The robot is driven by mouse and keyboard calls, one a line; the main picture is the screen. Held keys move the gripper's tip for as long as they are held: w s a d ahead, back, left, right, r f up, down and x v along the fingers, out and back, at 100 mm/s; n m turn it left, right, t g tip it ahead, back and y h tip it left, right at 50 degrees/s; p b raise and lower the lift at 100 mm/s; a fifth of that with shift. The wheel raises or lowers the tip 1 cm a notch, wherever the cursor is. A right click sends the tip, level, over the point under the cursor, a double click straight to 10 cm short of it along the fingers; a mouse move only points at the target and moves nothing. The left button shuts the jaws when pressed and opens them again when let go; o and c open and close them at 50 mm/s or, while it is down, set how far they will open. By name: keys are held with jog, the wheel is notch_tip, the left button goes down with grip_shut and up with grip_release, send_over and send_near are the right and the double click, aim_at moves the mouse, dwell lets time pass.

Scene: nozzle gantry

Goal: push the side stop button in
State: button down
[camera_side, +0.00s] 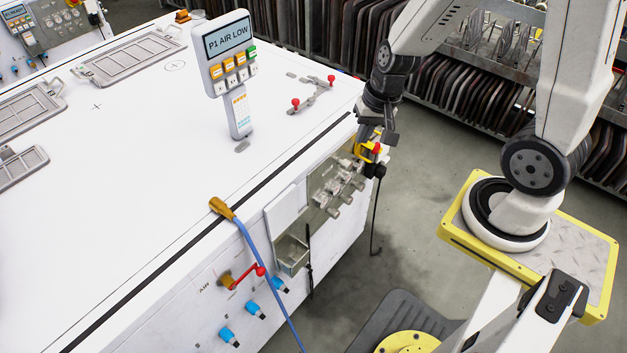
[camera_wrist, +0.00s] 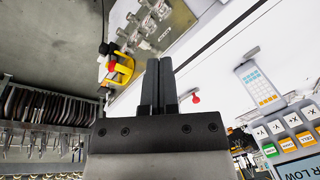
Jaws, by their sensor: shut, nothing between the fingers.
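The side stop button (camera_side: 377,148) is red, with a yellow guard (camera_side: 364,152) around it, at the far end of the white table's side. In the wrist view the red button (camera_wrist: 112,66) and yellow guard (camera_wrist: 124,68) lie left of my fingertips. My gripper (camera_wrist: 159,62) is shut and empty, its two dark fingers side by side. In the side view my gripper (camera_side: 388,136) hangs close above the button and partly overlaps it in the picture. I see no contact in the wrist view. How far the button sits in is too small to tell.
A metal valve panel (camera_side: 337,186) is beside the button on the table's side. A display post (camera_side: 228,55) reading "P1 AIR LOW" and a toggle clamp with red knobs (camera_side: 313,92) stand on the tabletop. A dark cable (camera_side: 375,220) hangs below the button. Racks (camera_side: 470,105) stand behind.

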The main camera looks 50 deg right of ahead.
jog(key=s+d+f+m, duration=0.1)
jog(key=d+f+m, duration=0.3)
jog(key=d+m, duration=0.3)
jog(key=s+d+f+m+t, duration=0.1)
jog(key=d+f+m, duration=0.3)
jog(key=d+m, duration=0.3)
jog(key=s+d+f+m+t+h, duration=0.1)
jog(key=d+f+m, duration=0.3)
jog(key=m, duration=1)
jog(key=s+d, duration=0.1)
jog(key=d, duration=0.2)
jog(key=shift+a+f, duration=0.1)
jog(key=shift+f, duration=0.1)
jog(key=w+f, duration=0.7)
jog(key=f, duration=0.2)
jog(key=shift+w, duration=0.35)
